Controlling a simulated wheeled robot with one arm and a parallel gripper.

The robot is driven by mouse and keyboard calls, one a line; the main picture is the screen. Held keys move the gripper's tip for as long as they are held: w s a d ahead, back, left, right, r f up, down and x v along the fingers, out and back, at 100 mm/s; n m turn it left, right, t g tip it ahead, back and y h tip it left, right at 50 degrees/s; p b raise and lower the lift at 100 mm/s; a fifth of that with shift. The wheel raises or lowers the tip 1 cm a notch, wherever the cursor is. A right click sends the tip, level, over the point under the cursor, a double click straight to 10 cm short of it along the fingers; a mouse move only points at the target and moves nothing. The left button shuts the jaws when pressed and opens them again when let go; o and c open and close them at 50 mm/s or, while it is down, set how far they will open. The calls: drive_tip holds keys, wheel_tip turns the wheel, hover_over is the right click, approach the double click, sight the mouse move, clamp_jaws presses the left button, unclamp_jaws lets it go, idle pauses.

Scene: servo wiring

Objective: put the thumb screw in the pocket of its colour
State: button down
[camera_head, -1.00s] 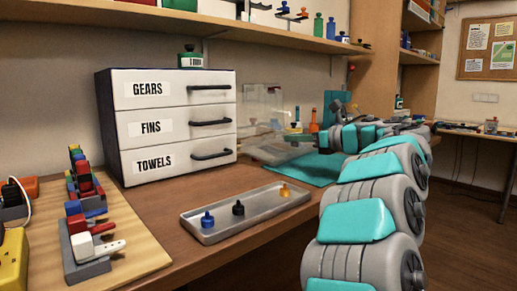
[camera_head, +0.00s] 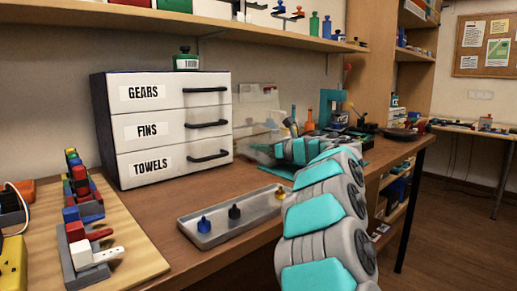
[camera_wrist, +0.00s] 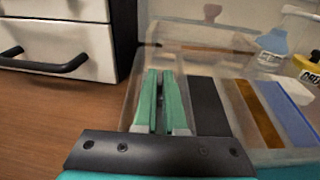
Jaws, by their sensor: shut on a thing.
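My gripper (camera_wrist: 158,103) is over the left part of a clear box in the wrist view. Its green-sided fingers are close together on a narrow, dark-looking thing; its colour and shape are mostly hidden. The clear box (camera_head: 258,96) stands right of the drawers in the head view. In the wrist view, right of the fingers, it shows a black strip (camera_wrist: 208,106), an orange strip (camera_wrist: 258,112) and a blue strip (camera_wrist: 296,108).
The white drawer unit (camera_head: 165,128) stands left of the box; its handle (camera_wrist: 45,63) is close to my gripper in the wrist view. Bottles (camera_head: 310,118) stand behind the box. A wooden board (camera_head: 130,262) with coloured blocks lies at the left.

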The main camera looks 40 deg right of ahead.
drive_tip(key=shift+f, duration=0.15)
drive_tip(key=c, duration=1)
unclamp_jaws()
drive_tip(key=b+v, duration=0.1)
drive_tip(key=v, duration=1.1)
drive_tip(key=shift+b, duration=0.3)
